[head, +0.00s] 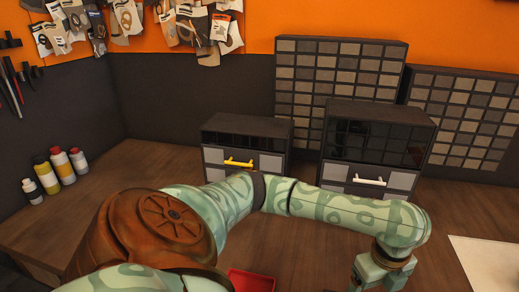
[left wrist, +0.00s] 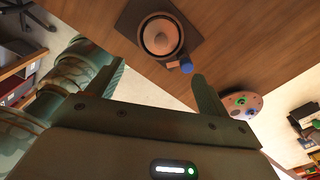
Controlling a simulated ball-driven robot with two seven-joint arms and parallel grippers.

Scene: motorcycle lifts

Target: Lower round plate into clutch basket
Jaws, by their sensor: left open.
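In the left wrist view a round, pale metal-looking part with a dark ring (left wrist: 160,38) sits on a dark square base on the wooden bench; it looks like the clutch basket. A flat, round pinkish piece (left wrist: 240,103) with green and blue spots lies to its right; I cannot tell whether it is the round plate. My left gripper (left wrist: 159,70) is open and empty, with its fingers apart below the dark-ringed part in the picture. In the head view my left arm reaches to the lower right, where its wrist end (head: 382,268) is cut by the frame edge. My right gripper is not seen.
A small blue-capped item (left wrist: 187,66) is beside the dark base. A white sheet (head: 487,262) lies at right and a red tray (head: 252,281) at the front. Drawer cabinets (head: 375,148) stand behind, bottles (head: 62,168) at left.

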